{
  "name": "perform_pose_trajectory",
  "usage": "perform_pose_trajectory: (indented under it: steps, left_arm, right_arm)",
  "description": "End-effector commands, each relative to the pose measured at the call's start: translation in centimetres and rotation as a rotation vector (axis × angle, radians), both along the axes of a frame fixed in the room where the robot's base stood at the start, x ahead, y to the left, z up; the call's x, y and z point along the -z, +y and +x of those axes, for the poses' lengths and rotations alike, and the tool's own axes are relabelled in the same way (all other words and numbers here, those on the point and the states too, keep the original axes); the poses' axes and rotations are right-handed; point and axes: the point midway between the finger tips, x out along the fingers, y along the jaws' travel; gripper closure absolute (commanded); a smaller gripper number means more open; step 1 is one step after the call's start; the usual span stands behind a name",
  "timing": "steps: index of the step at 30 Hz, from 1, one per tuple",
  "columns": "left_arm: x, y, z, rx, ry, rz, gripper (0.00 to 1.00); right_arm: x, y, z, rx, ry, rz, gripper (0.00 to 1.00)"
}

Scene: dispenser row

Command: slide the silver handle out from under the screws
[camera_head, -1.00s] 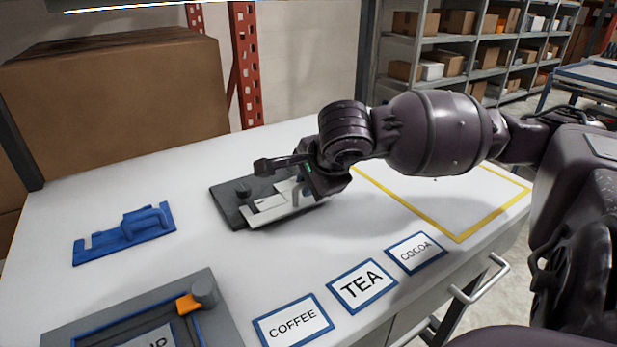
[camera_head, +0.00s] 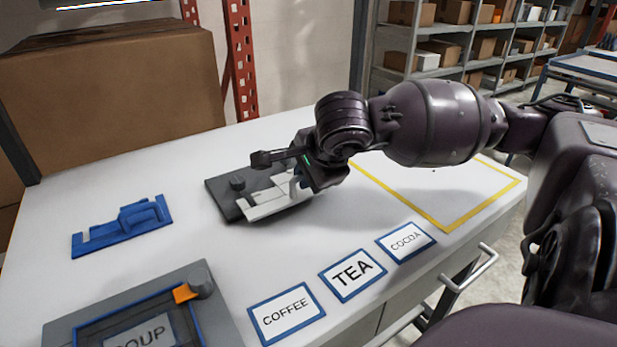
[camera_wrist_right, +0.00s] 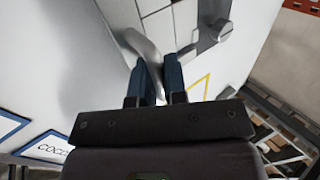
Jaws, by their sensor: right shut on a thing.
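The silver handle (camera_head: 277,199) is a flat light-grey piece with a raised grip. It lies partly over the dark grey plate (camera_head: 226,204) and juts past its near edge. My right gripper (camera_head: 300,184) is over the right end of the handle. In the right wrist view its blue fingers (camera_wrist_right: 160,80) are shut on the handle's curved grip (camera_wrist_right: 146,52). My left gripper is not in view.
A blue handle-like piece (camera_head: 122,226) lies at the left. COFFEE (camera_head: 286,312), TEA (camera_head: 352,274) and COCOA (camera_head: 405,242) labels lie along the front. A yellow outline (camera_head: 437,220) marks clear table at the right.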

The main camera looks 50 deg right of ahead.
Motion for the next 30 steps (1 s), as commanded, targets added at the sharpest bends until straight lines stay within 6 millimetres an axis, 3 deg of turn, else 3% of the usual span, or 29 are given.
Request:
perform_pose_trajectory:
  steps: [18,30]
  left_arm:
    - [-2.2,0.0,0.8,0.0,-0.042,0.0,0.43]
    - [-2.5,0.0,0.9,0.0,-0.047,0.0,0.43]
  right_arm:
    - [-4.3,0.0,0.0,-0.001,-0.007,-0.001,1.0]
    - [-5.1,0.0,0.0,0.0,-0.002,-0.001,1.0]
